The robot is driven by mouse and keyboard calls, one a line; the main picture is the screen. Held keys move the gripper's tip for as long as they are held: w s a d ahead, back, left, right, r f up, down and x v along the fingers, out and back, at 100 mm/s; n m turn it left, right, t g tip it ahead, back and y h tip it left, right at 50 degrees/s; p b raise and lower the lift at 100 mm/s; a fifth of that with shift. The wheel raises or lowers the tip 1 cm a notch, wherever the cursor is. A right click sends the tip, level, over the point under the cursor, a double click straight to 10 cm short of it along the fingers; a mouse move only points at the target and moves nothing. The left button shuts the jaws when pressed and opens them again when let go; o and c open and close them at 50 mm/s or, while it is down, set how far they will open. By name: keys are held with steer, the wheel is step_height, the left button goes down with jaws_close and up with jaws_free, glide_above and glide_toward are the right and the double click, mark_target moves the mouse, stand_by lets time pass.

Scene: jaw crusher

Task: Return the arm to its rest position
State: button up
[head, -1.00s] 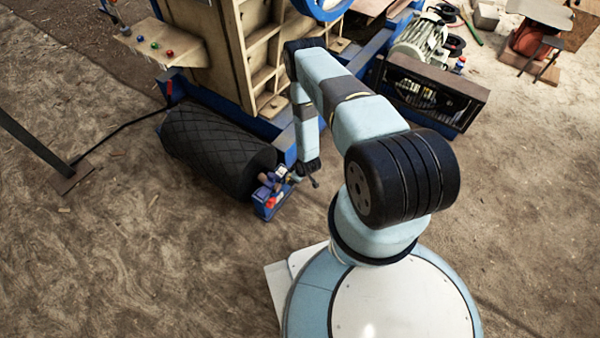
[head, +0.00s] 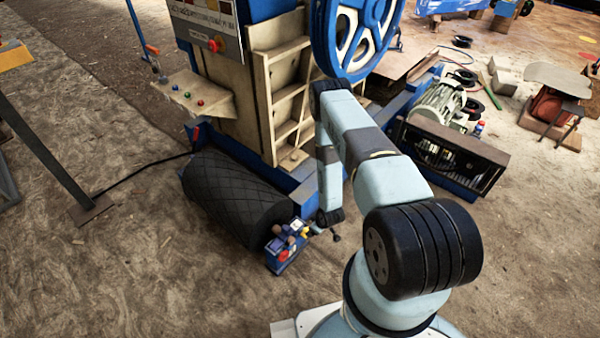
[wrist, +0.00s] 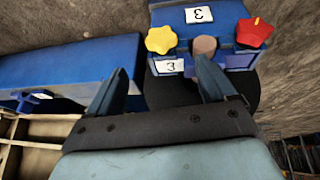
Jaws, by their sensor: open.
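My arm reaches out from my base toward the crusher (head: 278,90), its forearm hanging down by the crusher's blue frame. In the wrist view, my gripper (wrist: 160,88) is open, its two dark fingers apart. Beyond the fingertips is a blue box (wrist: 205,28) labelled 3, with a yellow knob (wrist: 161,40), a red knob (wrist: 254,32) and a brownish round-ended post (wrist: 205,45). I see nothing held between the fingers. In the head view, the blue box (head: 281,254) sits at the near end of a black ribbed roller (head: 235,198), close to the gripper end, whose fingers are too small to tell there.
The crusher's blue flywheel (head: 362,30) rises behind my arm. A motor (head: 440,106) and a dark guard box (head: 452,156) stand to the right. A metal post (head: 45,150) stands at left. Bare ground (head: 120,270) lies open at front left.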

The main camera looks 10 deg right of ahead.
steer(key=shift+w+r, duration=0.1)
